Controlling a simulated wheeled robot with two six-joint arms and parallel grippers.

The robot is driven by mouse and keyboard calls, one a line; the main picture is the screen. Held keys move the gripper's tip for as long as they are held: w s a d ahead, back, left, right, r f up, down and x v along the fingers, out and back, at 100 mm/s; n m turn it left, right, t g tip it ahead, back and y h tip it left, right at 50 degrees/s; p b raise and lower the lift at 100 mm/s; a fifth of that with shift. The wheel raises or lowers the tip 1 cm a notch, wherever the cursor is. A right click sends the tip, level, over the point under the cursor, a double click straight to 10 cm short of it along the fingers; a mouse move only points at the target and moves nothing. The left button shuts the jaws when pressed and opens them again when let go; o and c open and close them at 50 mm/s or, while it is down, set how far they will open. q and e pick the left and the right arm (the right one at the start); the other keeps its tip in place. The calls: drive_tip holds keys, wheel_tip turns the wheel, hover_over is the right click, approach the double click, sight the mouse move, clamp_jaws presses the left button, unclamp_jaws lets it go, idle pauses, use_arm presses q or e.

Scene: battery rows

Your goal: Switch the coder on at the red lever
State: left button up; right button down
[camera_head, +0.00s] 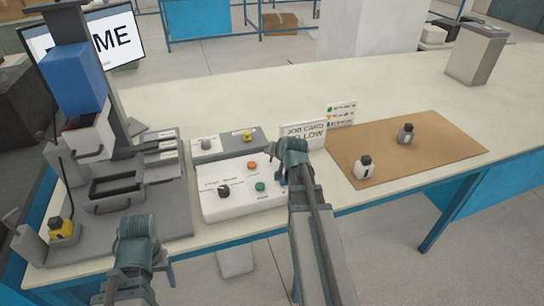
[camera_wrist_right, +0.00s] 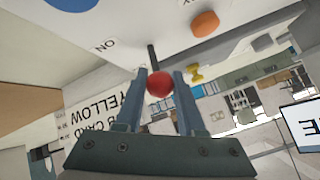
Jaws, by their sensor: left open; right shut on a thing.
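The white control box (camera_head: 238,207) stands on the bench in the middle of the head view. It carries a black knob (camera_head: 223,190), an orange button (camera_head: 252,165) and a green button (camera_head: 260,187). My right gripper (camera_head: 285,157) is at the box's right end and hides much of the lever there. In the right wrist view its fingers (camera_wrist_right: 160,95) are shut on the red lever's ball (camera_wrist_right: 159,83). The dark stem (camera_wrist_right: 151,56) runs from the ball to the box, near the printed "ON" (camera_wrist_right: 104,45). My left gripper (camera_head: 138,228) is open and empty, low at the left; its fingertips are unclear.
A grey box (camera_head: 228,144) with a yellow knob stands behind the control box. A job card reading YELLOW (camera_head: 304,132) stands behind my right gripper. A grey machine with a blue block (camera_head: 75,75) is at left. A brown mat (camera_head: 440,138) holds two small bottles at right.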

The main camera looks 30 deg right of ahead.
drive_tip(key=shift+s+a+f+t+b, duration=0.1)
drive_tip(key=shift+s+f+t+b, duration=0.15)
drive_tip(key=shift+t+b, duration=0.1)
drive_tip(key=shift+r, duration=0.1)
drive_tip(key=c, duration=0.5)
unclamp_jaws()
drive_tip(key=shift+r, duration=0.1)
